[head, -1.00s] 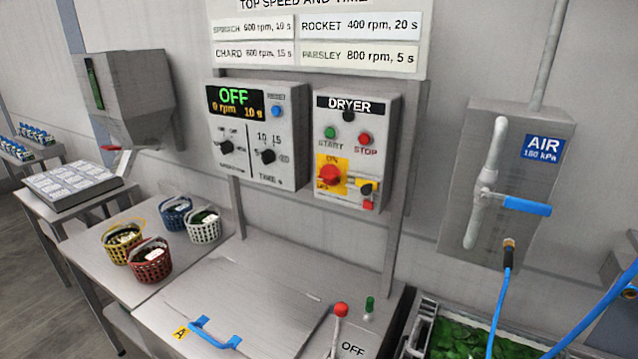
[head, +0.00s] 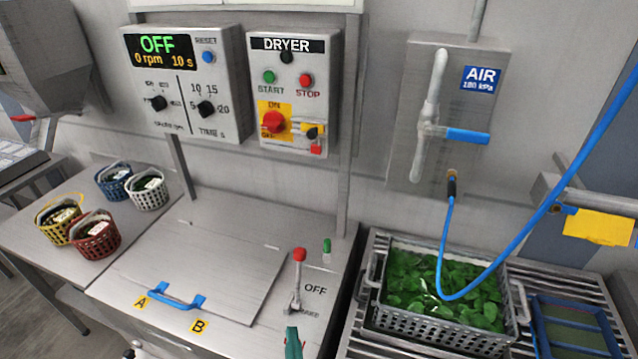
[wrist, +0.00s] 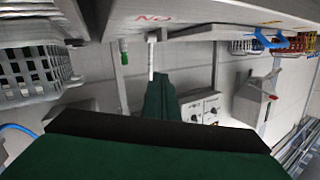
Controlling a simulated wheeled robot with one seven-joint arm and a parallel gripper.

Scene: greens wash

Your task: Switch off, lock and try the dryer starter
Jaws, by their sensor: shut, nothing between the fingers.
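The dryer starter (head: 325,90) is a grey wall box labelled DRYER. It has a dark lamp (head: 287,57), a green START button (head: 269,77) and a red STOP button (head: 306,80). Below is a red rotary switch (head: 272,122) on a yellow ON/OFF plate; I cannot tell its setting. A black and yellow part (head: 312,131) and a small red piece (head: 316,149) sit at its right. My gripper (head: 293,342) shows as green fingers at the bottom edge, below and well apart from the starter. Its fingers (wrist: 160,98) look shut and empty in the wrist view.
A control box (head: 185,85) reading OFF, 0 rpm adjoins the starter. A red-knobbed lever (head: 299,270) stands upright near my gripper, beside the lid with blue handle (head: 177,302). A crate of greens (head: 400,305), blue hose (head: 443,235) and air valve (head: 432,130) are right.

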